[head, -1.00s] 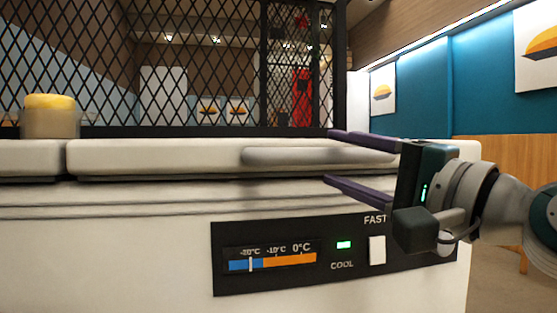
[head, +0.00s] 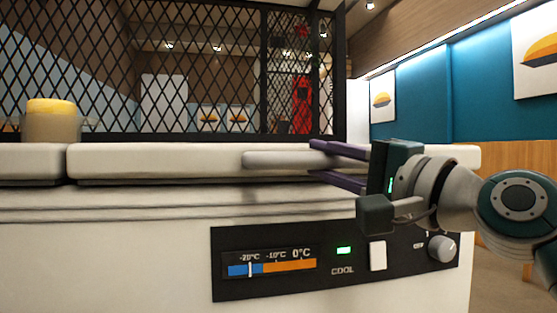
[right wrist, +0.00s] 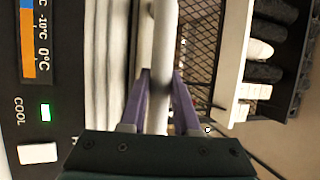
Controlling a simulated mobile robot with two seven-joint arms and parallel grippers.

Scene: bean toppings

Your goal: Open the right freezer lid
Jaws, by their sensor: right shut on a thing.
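The right freezer lid (head: 160,160) is a long white slab on top of the white freezer (head: 110,260) in the head view. It lies flat and closed. Its rounded handle bar (head: 270,160) runs along the lid's front. My right gripper (head: 312,162) comes in from the right with its purple fingers above and below the handle, shut on it. In the right wrist view the handle (right wrist: 162,60) passes between the two purple fingers (right wrist: 160,100). The left freezer lid (head: 28,163) is partly in view and closed. My left gripper is out of view.
A dark control panel (head: 300,285) with a temperature strip, green light and white switch sits on the freezer front below my gripper. A yellow-topped container (head: 50,122) stands behind the left lid. A black mesh screen (head: 200,70) rises behind the lids.

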